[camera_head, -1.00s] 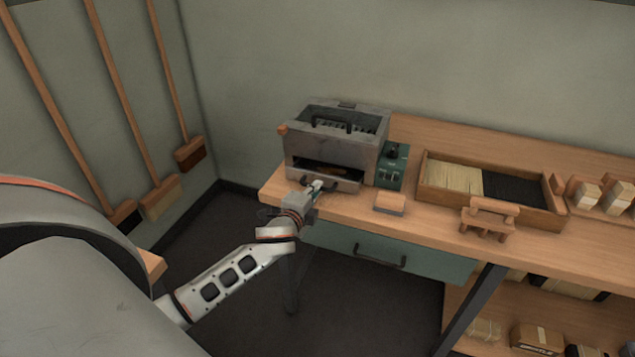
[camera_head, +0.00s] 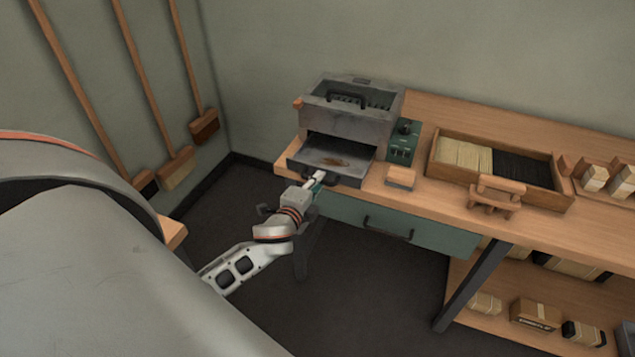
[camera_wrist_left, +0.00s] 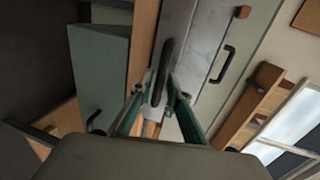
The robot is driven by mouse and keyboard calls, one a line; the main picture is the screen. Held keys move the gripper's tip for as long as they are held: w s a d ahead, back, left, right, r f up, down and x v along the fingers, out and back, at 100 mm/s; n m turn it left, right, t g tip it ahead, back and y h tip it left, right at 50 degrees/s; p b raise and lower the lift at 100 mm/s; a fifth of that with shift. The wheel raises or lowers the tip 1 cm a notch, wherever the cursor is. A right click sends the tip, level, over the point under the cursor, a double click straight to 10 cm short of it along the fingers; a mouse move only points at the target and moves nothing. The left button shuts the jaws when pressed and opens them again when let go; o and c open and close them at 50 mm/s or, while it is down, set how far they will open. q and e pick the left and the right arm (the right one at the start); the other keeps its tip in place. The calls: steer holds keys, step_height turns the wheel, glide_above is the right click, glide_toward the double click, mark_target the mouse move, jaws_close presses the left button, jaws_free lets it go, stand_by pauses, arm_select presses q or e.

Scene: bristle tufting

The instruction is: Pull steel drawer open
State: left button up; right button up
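The steel drawer (camera_head: 346,154) sticks out of the low slot of the grey steel box (camera_head: 352,118) on the wooden bench. Its tray shows a brown patch inside. My left gripper (camera_head: 317,181) is at the drawer's front, on the dark handle. In the left wrist view the two green-sided fingers (camera_wrist_left: 160,92) lie on either side of the dark bar handle (camera_wrist_left: 165,70) and close on it. The drawer's steel front (camera_wrist_left: 177,32) shows behind the handle. My right gripper is not in view.
A green control box (camera_head: 403,142) stands right of the steel box. A small block (camera_head: 401,177), a wooden tray of bristles (camera_head: 432,172) and a wooden stand (camera_head: 495,198) are farther right. A green bench drawer (camera_head: 440,238) is below. Brooms lean at the left wall.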

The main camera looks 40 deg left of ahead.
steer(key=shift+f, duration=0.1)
arm_select(q)
steer(key=v, duration=1.2)
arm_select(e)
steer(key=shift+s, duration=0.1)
arm_select(q)
steer(key=s+d+f+n+g+h, duration=0.2)
steer(key=s+d+f+n, duration=0.3)
steer(key=d+f, duration=0.4)
steer(key=s+d+f+n+g+h, duration=0.2)
steer(key=s+d+f+n+h, duration=0.2)
steer(key=s+d+f+n, duration=0.2)
step_height(320, 180, down, 3)
steer(key=s+d, duration=0.1)
steer(key=d, duration=0.1)
steer(key=shift+s+d+f, duration=0.2)
steer(key=shift+d, duration=0.2)
